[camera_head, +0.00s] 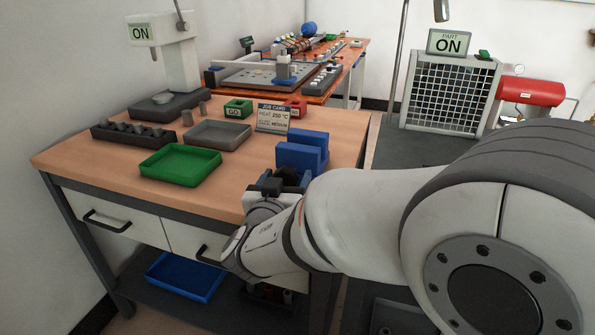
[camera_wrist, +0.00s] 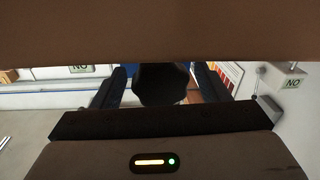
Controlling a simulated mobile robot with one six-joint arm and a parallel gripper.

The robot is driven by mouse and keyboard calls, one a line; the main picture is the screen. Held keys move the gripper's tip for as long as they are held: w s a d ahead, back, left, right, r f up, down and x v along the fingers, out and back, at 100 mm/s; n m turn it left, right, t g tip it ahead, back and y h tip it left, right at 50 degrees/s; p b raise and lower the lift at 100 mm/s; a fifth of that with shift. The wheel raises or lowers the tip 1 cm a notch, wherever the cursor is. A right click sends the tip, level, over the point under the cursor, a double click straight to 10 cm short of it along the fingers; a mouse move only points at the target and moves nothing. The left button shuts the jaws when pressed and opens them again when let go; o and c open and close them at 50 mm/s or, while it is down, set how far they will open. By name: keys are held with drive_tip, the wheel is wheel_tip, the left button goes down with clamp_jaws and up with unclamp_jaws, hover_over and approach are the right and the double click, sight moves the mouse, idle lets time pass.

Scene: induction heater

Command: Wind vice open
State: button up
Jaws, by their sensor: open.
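The blue vice (camera_head: 302,150) stands at the front right edge of the wooden bench. It has two upright blue blocks with a gap between them. My gripper (camera_head: 284,178) is in front of the vice, low at the bench's front edge. It is open. In the wrist view a dark rounded knob-like part (camera_wrist: 160,84) sits between the two dark fingers of my gripper (camera_wrist: 160,94), with a gap visible on either side. I cannot tell whether either finger touches it. My arm hides the vice's front lower part in the head view.
On the bench (camera_head: 100,165) are a green tray (camera_head: 180,165), a grey tray (camera_head: 217,134), a dark rack (camera_head: 133,134), a job card (camera_head: 273,117) and small green (camera_head: 238,108) and red (camera_head: 295,107) bins. A drawer handle (camera_head: 214,254) juts out below the bench top.

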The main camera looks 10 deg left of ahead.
drive_tip(key=shift+w, duration=0.6)
drive_tip(key=c, duration=0.9)
drive_tip(key=shift+d, duration=0.35)
drive_tip(key=shift+c, duration=0.4)
drive_tip(key=shift+a+f, duration=0.1)
drive_tip(key=shift+a, duration=0.15)
drive_tip(key=shift+f+n+b, duration=0.15)
drive_tip(key=shift+n+b, duration=0.55)
drive_tip(key=shift+b, duration=0.45)
drive_tip(key=shift+a+n+b, duration=0.1)
drive_tip(key=shift+n+b, duration=0.9)
drive_tip(key=shift+b, duration=0.1)
drive_tip(key=shift+n+g+b, duration=0.3)
drive_tip(key=shift+n+b, duration=0.7)
drive_tip(key=shift+n, duration=0.3)
